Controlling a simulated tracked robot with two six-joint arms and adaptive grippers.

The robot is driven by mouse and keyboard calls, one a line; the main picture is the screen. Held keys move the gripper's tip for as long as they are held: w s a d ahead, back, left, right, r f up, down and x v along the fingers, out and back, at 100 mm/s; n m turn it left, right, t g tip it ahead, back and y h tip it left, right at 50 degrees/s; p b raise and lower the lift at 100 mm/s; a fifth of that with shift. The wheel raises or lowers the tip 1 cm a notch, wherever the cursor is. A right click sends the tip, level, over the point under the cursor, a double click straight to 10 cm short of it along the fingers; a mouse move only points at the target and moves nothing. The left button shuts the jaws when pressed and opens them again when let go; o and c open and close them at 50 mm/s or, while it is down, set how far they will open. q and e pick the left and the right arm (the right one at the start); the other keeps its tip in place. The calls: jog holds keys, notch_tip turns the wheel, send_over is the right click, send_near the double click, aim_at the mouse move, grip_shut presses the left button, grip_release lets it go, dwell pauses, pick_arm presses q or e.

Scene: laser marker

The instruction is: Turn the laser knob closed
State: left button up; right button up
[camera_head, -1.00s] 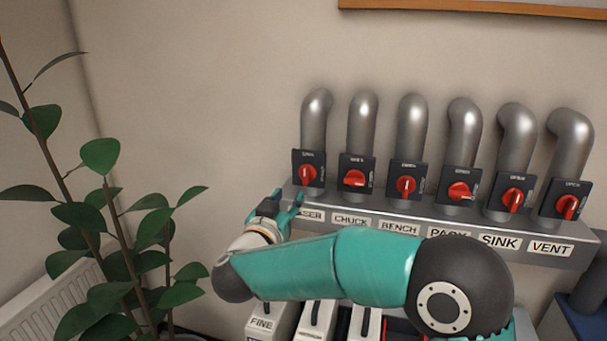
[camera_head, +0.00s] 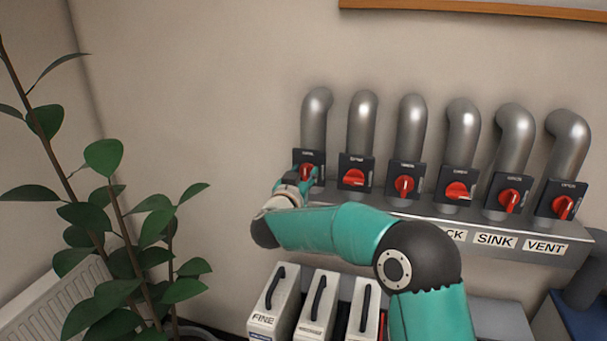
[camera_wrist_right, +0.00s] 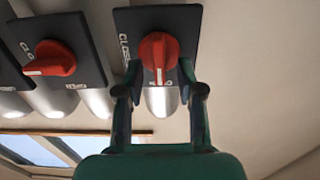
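The laser knob is the leftmost red knob (camera_head: 305,172) on its dark plate, at the left end of the row in the head view. In the right wrist view, the red knob (camera_wrist_right: 158,52) has its white mark pointing down in the picture, and "CLOSED" lettering stands to its left on the plate. My right gripper (camera_wrist_right: 160,66) is open, with one fingertip on either side of the knob. I cannot tell whether the fingers touch it. In the head view my right gripper (camera_head: 304,178) partly covers the knob. My left gripper is not in view.
More red knobs, such as the neighbouring one (camera_head: 354,177), line the grey manifold to the right under bent metal pipes. Grey-white canisters (camera_head: 275,300) stand below my right arm. A leafy plant (camera_head: 105,215) is at the left. The wall space between plant and knobs is free.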

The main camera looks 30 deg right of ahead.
grip_shut()
jog(key=m+b, duration=0.3)
jog(key=shift+s+d+f+m, duration=0.1)
jog(key=shift+s+f+m, duration=0.1)
jog(key=shift+m, duration=0.1)
jog(key=m+b, duration=0.4)
jog(key=m, duration=0.1)
jog(key=shift+s+d+f+b, duration=0.15)
jog(key=shift+d+f+b, duration=0.05)
jog(key=shift+b, duration=0.2)
jog(key=m+b, duration=0.2)
jog(key=m, duration=0.1)
jog(key=m+b, duration=0.2)
jog(key=m, duration=0.1)
jog(key=f+m+b, duration=0.1)
jog(key=m+b, duration=0.1)
jog(key=m, duration=0.1)
dwell(0.4)
grip_release()
jog(key=shift+s+d+r, duration=0.1)
